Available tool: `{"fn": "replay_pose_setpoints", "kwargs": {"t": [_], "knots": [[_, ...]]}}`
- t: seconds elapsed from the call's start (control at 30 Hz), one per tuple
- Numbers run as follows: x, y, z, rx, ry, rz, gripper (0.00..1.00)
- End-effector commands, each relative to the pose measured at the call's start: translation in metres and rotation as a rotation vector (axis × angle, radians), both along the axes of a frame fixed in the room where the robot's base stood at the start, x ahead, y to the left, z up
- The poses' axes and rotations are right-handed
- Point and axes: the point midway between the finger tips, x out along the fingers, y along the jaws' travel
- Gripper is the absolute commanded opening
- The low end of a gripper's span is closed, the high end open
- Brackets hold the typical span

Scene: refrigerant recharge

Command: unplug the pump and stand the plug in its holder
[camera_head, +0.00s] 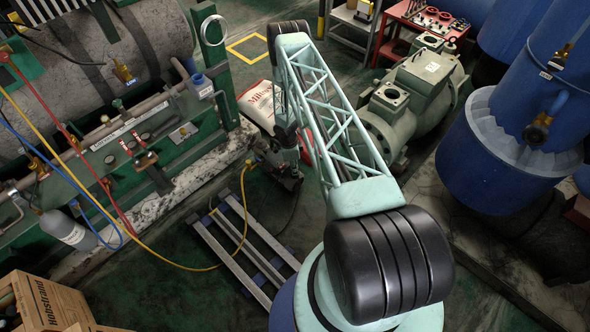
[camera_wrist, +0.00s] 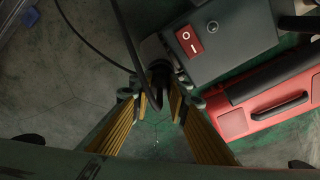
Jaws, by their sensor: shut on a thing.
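My gripper (camera_wrist: 160,97) is shut on the black plug (camera_wrist: 159,74), which sits between the yellow-padded fingers in the wrist view. A black cable (camera_wrist: 124,36) loops down from the top edge to the plug. The pump (camera_wrist: 222,38), a grey body with a red rocker switch (camera_wrist: 188,39), lies just beyond and right of the fingers. The plug is right beside the pump's left end; I cannot tell whether it is still seated. In the head view my arm partly hides the pump (camera_head: 285,172) and the gripper. I cannot make out the plug's holder.
A red case (camera_wrist: 270,104) lies right of the pump. In the head view, a white sack (camera_head: 258,103) stands behind, a metal floor frame (camera_head: 228,250) lies in front, and a green machine (camera_head: 415,95) is to the right. A yellow hose (camera_head: 150,245) crosses the left side.

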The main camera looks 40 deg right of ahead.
Motion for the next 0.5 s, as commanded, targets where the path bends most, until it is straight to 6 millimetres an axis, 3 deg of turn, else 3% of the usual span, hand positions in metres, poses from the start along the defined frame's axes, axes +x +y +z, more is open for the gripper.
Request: {"fn": "replay_pose_setpoints", "kwargs": {"t": [0.43, 0.47, 0.5], "knots": [[0.0002, -0.0001, -0.0055, 0.000, 0.000, 0.000, 0.07], [0.0003, -0.0001, -0.0054, 0.000, 0.000, 0.000, 0.17], [0.0003, -0.0001, -0.0052, 0.000, 0.000, 0.000, 0.21]]}}
